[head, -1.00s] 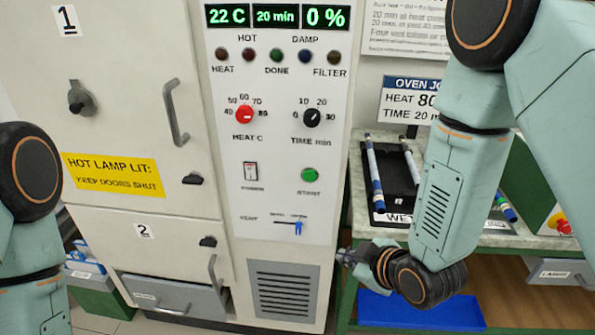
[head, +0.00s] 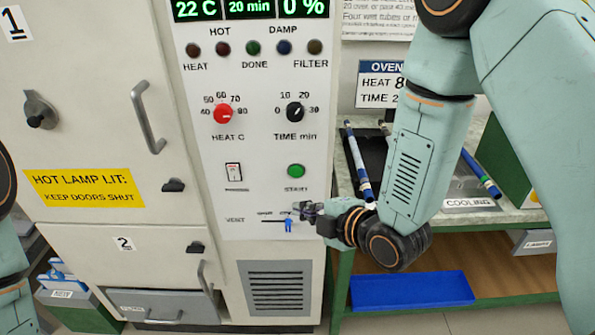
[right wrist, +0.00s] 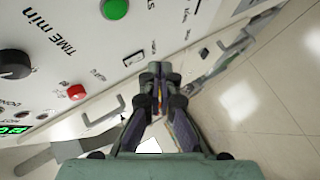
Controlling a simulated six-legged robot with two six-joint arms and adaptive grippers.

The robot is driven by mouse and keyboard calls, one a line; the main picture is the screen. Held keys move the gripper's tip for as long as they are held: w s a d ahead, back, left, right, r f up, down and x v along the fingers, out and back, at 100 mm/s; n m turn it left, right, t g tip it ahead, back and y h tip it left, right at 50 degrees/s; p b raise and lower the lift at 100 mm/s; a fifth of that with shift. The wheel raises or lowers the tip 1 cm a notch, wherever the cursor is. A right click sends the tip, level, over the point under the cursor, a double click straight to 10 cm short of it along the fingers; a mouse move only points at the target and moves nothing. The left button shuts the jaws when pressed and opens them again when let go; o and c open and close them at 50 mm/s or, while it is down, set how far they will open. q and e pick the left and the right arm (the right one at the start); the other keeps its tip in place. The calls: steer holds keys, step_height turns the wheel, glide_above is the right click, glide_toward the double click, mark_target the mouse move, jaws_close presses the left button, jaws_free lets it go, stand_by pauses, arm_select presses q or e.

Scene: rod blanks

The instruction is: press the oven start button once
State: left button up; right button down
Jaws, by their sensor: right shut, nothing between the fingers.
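The green start button (head: 296,171) is on the white oven panel (head: 215,140), below the TIME knob. It also shows in the right wrist view (right wrist: 115,9), at the top. My right gripper (head: 297,207) is shut and empty, just below the button and close to the vent slider (head: 288,225). In the right wrist view its fingertips (right wrist: 158,72) are together and apart from the button. The gap to the panel is hard to judge. My left gripper is not in view; only part of my left arm shows at the left edge.
The red HEAT knob (head: 223,113), black TIME knob (head: 294,111) and power switch (head: 233,172) are nearby on the panel. Door handles (head: 147,117) stick out at left. At right is a bench with rods (head: 357,160) and a blue tray (head: 412,291) below.

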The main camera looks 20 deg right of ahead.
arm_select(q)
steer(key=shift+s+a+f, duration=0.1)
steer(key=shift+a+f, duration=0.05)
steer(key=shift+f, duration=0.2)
arm_select(e)
glide_toward(296, 172)
steer(key=shift+w+a+f, duration=1.75)
steer(key=shift+w+a, duration=0.2)
steer(key=shift+a, duration=0.05)
